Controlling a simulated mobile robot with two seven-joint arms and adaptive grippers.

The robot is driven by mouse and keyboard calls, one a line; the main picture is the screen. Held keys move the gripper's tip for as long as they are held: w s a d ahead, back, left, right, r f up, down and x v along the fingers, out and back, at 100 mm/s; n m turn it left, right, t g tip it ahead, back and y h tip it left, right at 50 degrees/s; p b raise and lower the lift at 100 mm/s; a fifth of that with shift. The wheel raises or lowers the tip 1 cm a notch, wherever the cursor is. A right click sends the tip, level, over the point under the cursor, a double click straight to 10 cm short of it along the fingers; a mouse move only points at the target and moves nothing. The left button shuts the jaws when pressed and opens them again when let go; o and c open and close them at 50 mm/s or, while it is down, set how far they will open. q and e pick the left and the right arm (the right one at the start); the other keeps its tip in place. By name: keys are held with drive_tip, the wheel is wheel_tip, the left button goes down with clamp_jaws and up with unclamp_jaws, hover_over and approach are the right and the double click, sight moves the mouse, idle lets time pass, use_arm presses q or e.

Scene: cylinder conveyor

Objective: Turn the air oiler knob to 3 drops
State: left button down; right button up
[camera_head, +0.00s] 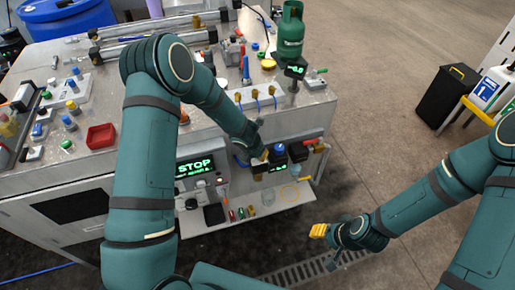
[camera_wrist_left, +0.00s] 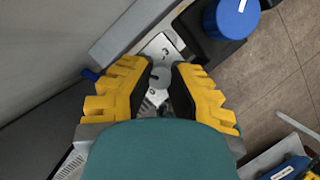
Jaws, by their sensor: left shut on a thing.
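The air oiler knob (camera_wrist_left: 159,79) is a small grey round knob in the left wrist view, on a pale dial plate (camera_wrist_left: 157,46) with dark marks; one looks like a 3. My left gripper (camera_wrist_left: 160,74) has its yellow fingers closed on either side of the knob. The fingers and wrist hide part of the dial. In the head view my left gripper (camera_head: 262,156) reaches down to the front edge of the bench, and the knob is hidden there. My right gripper (camera_head: 319,231) hangs over the floor, away from the bench; its finger gap is too small to judge.
A blue knob (camera_head: 278,151) on a dark body stands right beside my left gripper; it also shows in the left wrist view (camera_wrist_left: 237,17).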

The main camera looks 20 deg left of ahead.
use_arm(q)
drive_tip(key=m+h+p, duration=0.1)
drive_tip(key=m+p, duration=0.1)
drive_tip(key=p, duration=0.1)
drive_tip(key=m+g+p, duration=0.1)
drive_tip(key=m+p, duration=0.2)
drive_tip(key=shift+w+r+m+h+p, duration=0.1)
drive_tip(key=shift+r+m+h+p, duration=0.1)
drive_tip(key=shift+m+h+p, duration=0.4)
drive_tip(key=shift+m+p, duration=0.1)
drive_tip(key=shift+f+m+g, duration=0.1)
drive_tip(key=shift+m+g, duration=0.2)
drive_tip(key=shift+m, duration=0.2)
drive_tip(key=shift+f+m+g+h, duration=0.1)
drive_tip(key=shift+m+g+h, duration=0.2)
drive_tip(key=shift+m, duration=0.5)
drive_tip(key=shift+m+g+b, duration=0.3)
drive_tip(key=shift+m+g, duration=0.2)
drive_tip(key=shift+m, duration=1)
drive_tip(key=shift+d, duration=0.1)
drive_tip(key=c, duration=0.9)
unclamp_jaws()
drive_tip(key=shift+o, duration=0.3)
